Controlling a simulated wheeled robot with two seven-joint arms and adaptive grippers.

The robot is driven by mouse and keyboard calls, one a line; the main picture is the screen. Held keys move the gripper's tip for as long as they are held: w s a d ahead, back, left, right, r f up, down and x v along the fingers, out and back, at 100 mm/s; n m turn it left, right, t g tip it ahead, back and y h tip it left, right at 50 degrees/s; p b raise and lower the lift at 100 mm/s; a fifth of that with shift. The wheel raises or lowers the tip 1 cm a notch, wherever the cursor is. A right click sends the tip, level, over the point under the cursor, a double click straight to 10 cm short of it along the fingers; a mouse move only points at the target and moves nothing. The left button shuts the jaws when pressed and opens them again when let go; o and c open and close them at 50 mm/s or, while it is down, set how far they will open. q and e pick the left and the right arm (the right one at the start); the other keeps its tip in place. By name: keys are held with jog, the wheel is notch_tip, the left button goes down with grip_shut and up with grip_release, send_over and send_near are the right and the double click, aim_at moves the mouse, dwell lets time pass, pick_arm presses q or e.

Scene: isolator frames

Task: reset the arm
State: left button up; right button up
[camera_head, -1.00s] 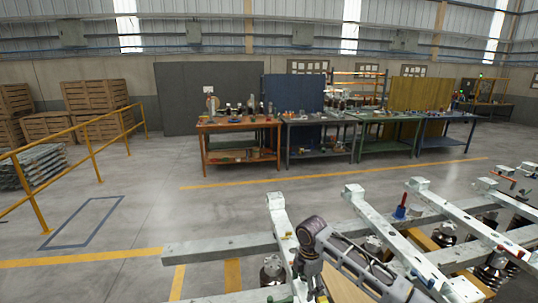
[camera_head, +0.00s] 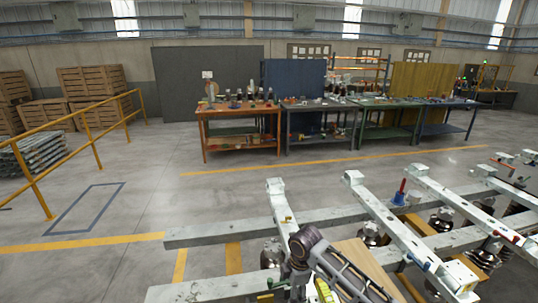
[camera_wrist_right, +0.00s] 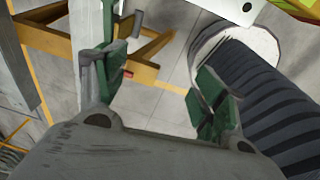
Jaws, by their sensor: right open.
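My right arm (camera_head: 345,272) reaches in from the bottom of the head view, over the white metal frame. My left gripper is not in view.
The white frame (camera_head: 220,234) with crossbeams and ribbed insulators fills the lower right. A yellow-brown bracket (camera_wrist_right: 60,40) shows behind the fingers. Workbenches (camera_head: 240,112) stand along the back. A yellow railing (camera_head: 85,120) is at left. The floor between is open.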

jog(key=s+d+f+m+t+y, duration=0.1)
jog(key=s+d+m+t, duration=0.1)
jog(key=s+m, duration=0.95)
jog(key=s+d+r+m+t+h, duration=0.1)
jog(key=s+d+r+m+h, duration=0.1)
jog(key=s+d+m, duration=0.75)
jog(key=s+d+f+n+g, duration=0.1)
jog(key=s+d+f, duration=0.1)
jog(key=f, duration=1.5)
jog(key=s+d+f+n, duration=0.1)
jog(key=s+d+f, duration=0.1)
jog(key=f, duration=1.6)
jog(key=s+d+f, duration=0.1)
jog(key=s+f, duration=0.8)
jog(key=s, duration=0.2)
jog(key=s+d+f+g+b, duration=0.1)
jog(key=s+d+f, duration=0.1)
jog(key=s+f, duration=0.8)
jog(key=shift+s+d+f+n, duration=0.15)
jog(key=shift+s+d+n, duration=0.15)
jog(key=shift+s, duration=0.2)
